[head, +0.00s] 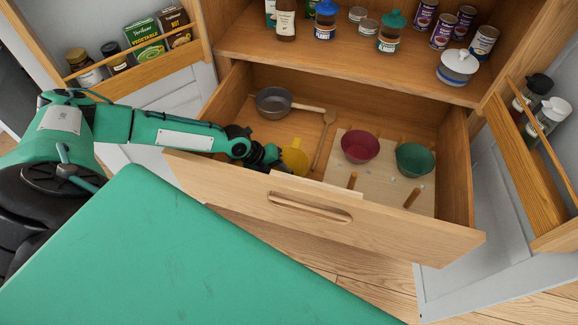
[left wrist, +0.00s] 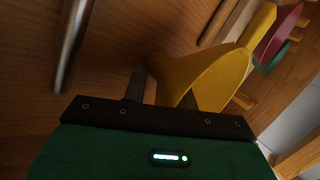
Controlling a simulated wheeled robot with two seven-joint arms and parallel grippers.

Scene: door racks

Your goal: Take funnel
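The yellow funnel (head: 295,160) is in the open drawer, near its front panel on the left side. It also shows large in the left wrist view (left wrist: 222,78). My left gripper (head: 279,157) reaches over the drawer's left side to the funnel. In the left wrist view, one grey finger stands against the funnel's left side and a dark second finger shows partly behind its yellow wall. The funnel fills the gap between them, so the gripper looks shut on it. The funnel's lower part is hidden in the head view. My right gripper is not in view.
The drawer (head: 330,215) also holds a grey pan (head: 272,103), a wooden spoon (head: 324,138), a red bowl (head: 360,146) and a green bowl (head: 415,160) among wooden pegs. A shelf (head: 340,60) with jars and cans is above. Door racks (head: 160,62) flank both sides.

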